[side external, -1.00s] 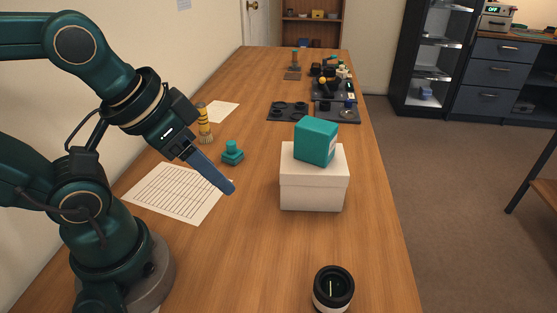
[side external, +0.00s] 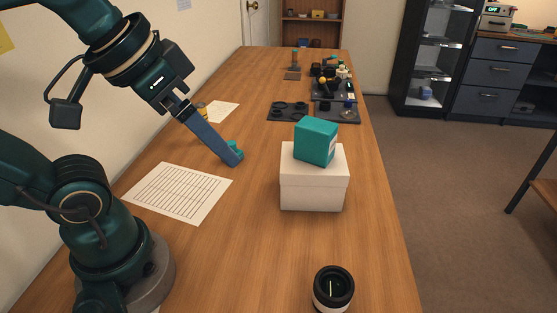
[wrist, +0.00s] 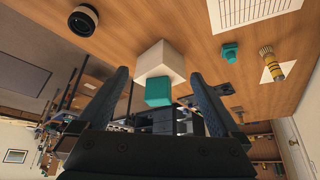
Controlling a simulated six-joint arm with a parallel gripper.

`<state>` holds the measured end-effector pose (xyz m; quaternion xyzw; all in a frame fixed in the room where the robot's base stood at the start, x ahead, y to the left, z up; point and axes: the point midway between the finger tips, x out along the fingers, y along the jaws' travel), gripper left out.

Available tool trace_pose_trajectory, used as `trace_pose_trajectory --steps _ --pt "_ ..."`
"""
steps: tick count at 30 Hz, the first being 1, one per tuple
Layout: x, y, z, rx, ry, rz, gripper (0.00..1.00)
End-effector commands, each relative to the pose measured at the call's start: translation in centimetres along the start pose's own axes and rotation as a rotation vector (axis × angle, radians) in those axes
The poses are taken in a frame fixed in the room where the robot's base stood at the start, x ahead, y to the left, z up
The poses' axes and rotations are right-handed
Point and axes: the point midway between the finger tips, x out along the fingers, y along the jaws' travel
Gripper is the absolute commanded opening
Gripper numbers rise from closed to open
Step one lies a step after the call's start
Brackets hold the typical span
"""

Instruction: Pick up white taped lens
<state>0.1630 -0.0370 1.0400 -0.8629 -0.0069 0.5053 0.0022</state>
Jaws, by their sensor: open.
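The lens (side external: 333,288), a black barrel with a white band around its lower part, stands upright at the near end of the wooden table in the side view. It also shows at the top left of the wrist view (wrist: 83,19). My gripper (side external: 236,159) is over the table at the left, well apart from the lens and farther back. In the wrist view its two blue-grey fingers (wrist: 157,76) are spread wide with nothing held between them.
A white box (side external: 314,186) with a teal box (side external: 316,141) on top stands mid-table. A lined paper sheet (side external: 178,192) lies at the left. A small teal object (wrist: 230,53) and a yellow-black brush (wrist: 271,64) stand nearby. The table around the lens is clear.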

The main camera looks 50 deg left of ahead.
Motion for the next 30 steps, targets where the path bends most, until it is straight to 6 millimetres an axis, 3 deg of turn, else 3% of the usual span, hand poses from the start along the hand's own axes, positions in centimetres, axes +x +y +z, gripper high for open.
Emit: trace_pose_trajectory --steps 10,14,17,21,24,27,30 --pt "1.5 -4.5 -7.9 0.016 0.298 -0.205 1.00" --pt "1.5 -5.3 -11.9 0.071 0.460 -0.254 1.00" --pt "1.3 -4.9 -15.5 0.155 0.615 -0.254 1.00" --pt "1.2 -1.8 -19.5 0.326 0.813 -0.158 1.00" --pt "1.6 1.6 -20.7 0.466 0.908 -0.020 1.00" --pt "2.3 5.5 -20.1 0.604 0.948 0.169 1.00" --pt "3.0 9.0 -17.9 0.726 0.932 0.381 1.00"
